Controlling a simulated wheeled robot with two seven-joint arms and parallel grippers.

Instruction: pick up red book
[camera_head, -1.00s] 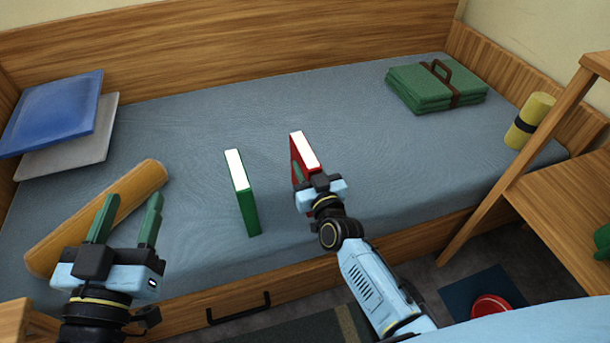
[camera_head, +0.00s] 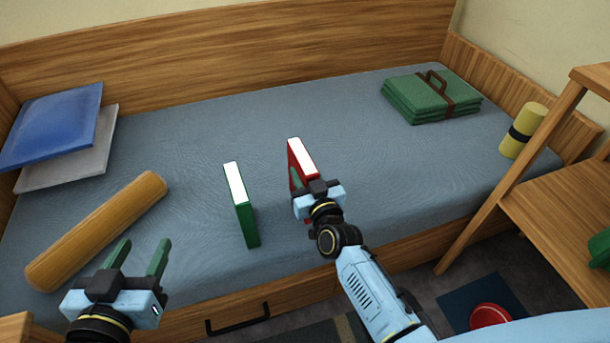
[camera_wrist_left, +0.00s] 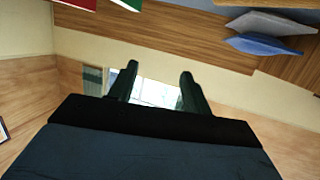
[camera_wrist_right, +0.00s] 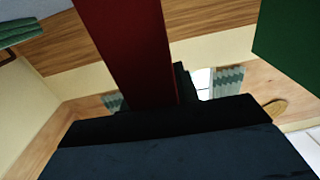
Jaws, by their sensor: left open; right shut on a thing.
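The red book (camera_head: 301,155) stands upright on the bed with its white page edge facing up. My right gripper (camera_head: 308,186) is shut on its near end. In the right wrist view the red book (camera_wrist_right: 128,45) runs between the fingers, which it partly hides. I cannot tell whether the book's bottom touches the mattress. My left gripper (camera_head: 138,258) is open and empty over the bed's near left edge. In the left wrist view its fingers (camera_wrist_left: 158,90) are apart with nothing between them.
A green book (camera_head: 241,205) stands upright left of the red one. A brown bolster (camera_head: 95,232), blue cushion (camera_head: 50,127) and grey cushion (camera_head: 67,165) lie at left. A folded green blanket (camera_head: 430,97) and yellow roll (camera_head: 523,130) lie at right.

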